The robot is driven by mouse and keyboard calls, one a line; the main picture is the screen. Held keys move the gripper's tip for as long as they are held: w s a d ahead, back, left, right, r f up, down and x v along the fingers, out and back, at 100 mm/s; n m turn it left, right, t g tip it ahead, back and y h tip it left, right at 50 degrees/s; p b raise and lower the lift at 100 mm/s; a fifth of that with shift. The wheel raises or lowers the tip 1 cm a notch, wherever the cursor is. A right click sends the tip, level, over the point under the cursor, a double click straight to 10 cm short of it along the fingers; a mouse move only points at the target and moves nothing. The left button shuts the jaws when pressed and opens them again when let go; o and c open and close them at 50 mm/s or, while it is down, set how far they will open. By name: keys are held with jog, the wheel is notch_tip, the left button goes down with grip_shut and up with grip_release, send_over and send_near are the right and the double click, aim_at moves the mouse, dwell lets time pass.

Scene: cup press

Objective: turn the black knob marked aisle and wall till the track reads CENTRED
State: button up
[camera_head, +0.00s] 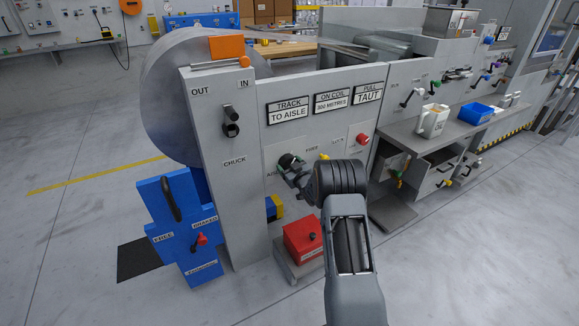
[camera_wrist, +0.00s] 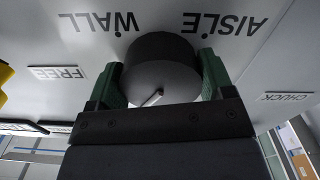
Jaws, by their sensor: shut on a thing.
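The black knob (camera_wrist: 160,50) shows in the wrist view below the words WALL and AISLE, which are upside down there. A pale line marks its face. My gripper (camera_wrist: 163,76) has its two green fingers on either side of the knob and is shut on it. In the head view the knob (camera_head: 287,159) is partly visible on the grey panel, and my gripper (camera_head: 292,172) reaches it from the right. The track sign (camera_head: 288,110) above reads TO AISLE.
A red button (camera_head: 362,139) sits right of the knob. A red box (camera_head: 303,240) stands low in front of the panel. A blue FREE/BRAKED panel (camera_head: 183,225) and the CHUCK column (camera_head: 226,185) are to the left. Open floor lies at the front left.

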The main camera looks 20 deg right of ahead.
jog(key=shift+a+m, duration=0.1)
jog(key=shift+m, duration=2.6)
jog(key=o, duration=0.9)
jog(key=s+p, duration=0.1)
jog(key=s, duration=0.3)
jog(key=s+d+p, duration=0.1)
jog(key=s, duration=0.4)
jog(key=s+p, duration=0.1)
jog(key=s, duration=0.3)
jog(key=shift+s+d, duration=0.3)
jog(key=shift+s, duration=0.1)
jog(key=shift+r, duration=0.1)
